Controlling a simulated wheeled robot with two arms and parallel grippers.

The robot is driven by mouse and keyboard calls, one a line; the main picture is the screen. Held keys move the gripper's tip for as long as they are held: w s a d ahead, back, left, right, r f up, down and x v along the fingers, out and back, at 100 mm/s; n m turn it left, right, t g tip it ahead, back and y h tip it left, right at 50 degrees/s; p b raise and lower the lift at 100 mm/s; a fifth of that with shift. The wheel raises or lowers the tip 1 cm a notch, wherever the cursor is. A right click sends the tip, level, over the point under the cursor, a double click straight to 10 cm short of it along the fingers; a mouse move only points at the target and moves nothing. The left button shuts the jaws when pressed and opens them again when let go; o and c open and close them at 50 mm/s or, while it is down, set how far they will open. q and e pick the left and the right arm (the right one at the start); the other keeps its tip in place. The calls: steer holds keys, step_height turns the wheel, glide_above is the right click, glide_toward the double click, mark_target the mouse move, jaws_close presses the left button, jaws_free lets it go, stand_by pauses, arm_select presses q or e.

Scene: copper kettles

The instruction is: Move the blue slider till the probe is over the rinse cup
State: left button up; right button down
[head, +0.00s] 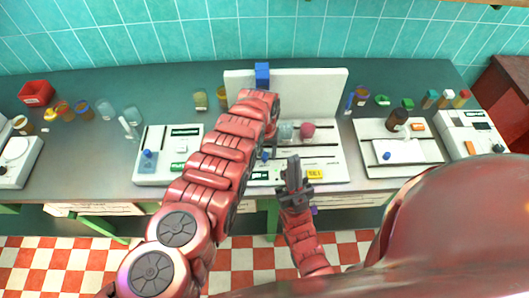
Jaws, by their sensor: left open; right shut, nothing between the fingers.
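The blue slider (262,75) sits at the top edge of the white upright panel (315,90) of the middle station. The probe is not visible; my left arm covers the area below the slider. A pale grey-teal cup (285,130) and a dark pink cup (307,130) stand side by side in front of the panel; I cannot tell which is the rinse cup. My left gripper (271,130) is open, partly hidden by its own arm, left of the cups. My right gripper (293,172) is shut and empty, over the station's front part.
A yellow label (315,174) lies at the station's front right. Another white station (165,170) is to the left and a white tray (425,150) to the right. Jars and a red box (36,93) stand on the grey bench (75,160). A tiled wall closes the back.

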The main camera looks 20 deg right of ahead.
arm_select(q)
jaws_close()
stand_by(1.3)
